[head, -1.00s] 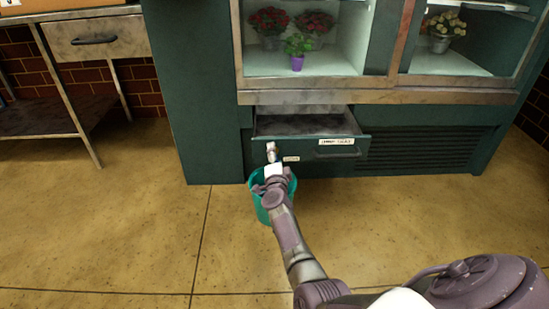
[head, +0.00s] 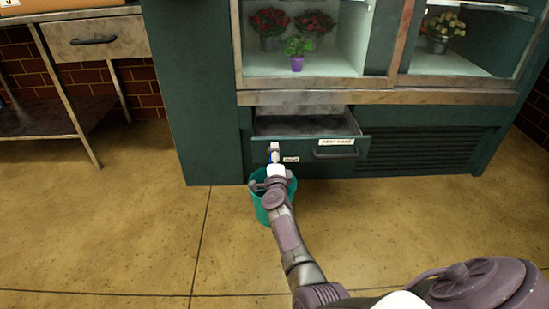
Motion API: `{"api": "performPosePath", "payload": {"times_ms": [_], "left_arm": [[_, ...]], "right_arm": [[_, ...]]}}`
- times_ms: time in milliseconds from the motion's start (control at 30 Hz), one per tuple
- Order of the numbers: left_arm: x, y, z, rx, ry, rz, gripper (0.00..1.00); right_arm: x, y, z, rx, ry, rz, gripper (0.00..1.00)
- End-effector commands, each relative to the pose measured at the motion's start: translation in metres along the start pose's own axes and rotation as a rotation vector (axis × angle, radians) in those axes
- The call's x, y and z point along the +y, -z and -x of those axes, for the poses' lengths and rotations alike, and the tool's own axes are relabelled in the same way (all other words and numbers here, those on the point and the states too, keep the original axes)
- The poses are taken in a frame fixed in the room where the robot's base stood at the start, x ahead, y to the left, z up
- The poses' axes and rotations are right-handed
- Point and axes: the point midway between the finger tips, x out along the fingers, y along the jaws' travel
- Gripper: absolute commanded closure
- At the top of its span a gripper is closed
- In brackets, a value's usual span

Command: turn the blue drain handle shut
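The drain tap (head: 274,147) sticks out from the front of the dark green cabinet, left of a small label. A bit of blue, the drain handle (head: 271,156), shows just below the tap's pale top. My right gripper (head: 273,176) is directly below and in front of it, over the teal bucket. My own wrist hides most of the fingers, so I cannot tell whether they are open or shut, or whether they touch the handle. My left gripper is not in view.
The teal bucket (head: 263,211) stands on the floor under the tap, partly behind my arm. An open drawer (head: 335,148) with a white label juts out just above and right. Flowers stand behind the cabinet's glass. A metal table (head: 120,45) is at left. The floor is clear.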

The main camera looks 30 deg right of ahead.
Motion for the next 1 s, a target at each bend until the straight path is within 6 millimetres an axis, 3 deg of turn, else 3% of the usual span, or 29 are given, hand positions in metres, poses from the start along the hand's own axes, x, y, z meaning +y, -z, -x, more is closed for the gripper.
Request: {"api": "performPosePath", "payload": {"times_ms": [67,100,267,767,1000], "left_arm": [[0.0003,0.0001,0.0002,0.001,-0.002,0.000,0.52],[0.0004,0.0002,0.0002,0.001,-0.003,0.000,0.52],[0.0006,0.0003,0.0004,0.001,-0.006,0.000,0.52],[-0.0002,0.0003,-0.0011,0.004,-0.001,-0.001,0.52],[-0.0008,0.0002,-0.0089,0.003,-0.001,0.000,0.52]], "right_arm": [[0.0009,0.0002,0.0002,0.001,-0.002,-0.008,0.60],[0.0009,0.0002,0.0003,0.001,-0.002,-0.008,0.24],[0.0008,0.0001,0.0002,0.001,-0.001,-0.005,0.00],[-0.0003,0.0001,0.0000,0.001,0.000,0.011,0.00],[-0.0034,0.0000,0.0000,0.001,0.000,0.242,0.00]]}}
